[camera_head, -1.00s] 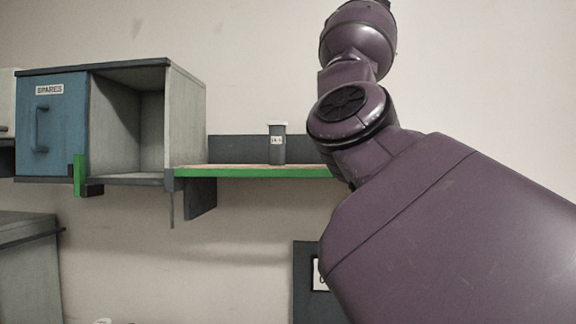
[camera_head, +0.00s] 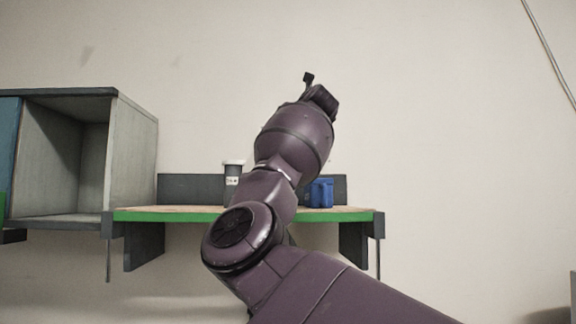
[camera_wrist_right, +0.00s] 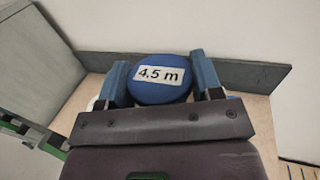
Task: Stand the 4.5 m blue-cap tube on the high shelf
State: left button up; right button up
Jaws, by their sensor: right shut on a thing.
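The blue round cap (camera_wrist_right: 160,88) marked "4.5 m" shows in the right wrist view, between the two fingers of my right gripper (camera_wrist_right: 163,82). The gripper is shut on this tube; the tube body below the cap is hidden. The high shelf (camera_head: 160,213), with a green front edge, a light top and a dark back board, shows in the head view. I cannot tell whether the tube touches the shelf. My left gripper is in neither view.
A grey, white-capped tube (camera_head: 233,172) stands on the shelf left of my arm. An open grey cabinet (camera_head: 132,155) adjoins the shelf's left end. Shelf top near the right end looks clear.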

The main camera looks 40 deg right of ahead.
notch_tip(320, 180, down, 5)
jog(key=shift+w+f, duration=0.1)
jog(key=shift+f, duration=2.55)
jog(key=shift+f, duration=0.1)
jog(key=o, duration=1.1)
jog(key=shift+c, duration=0.2)
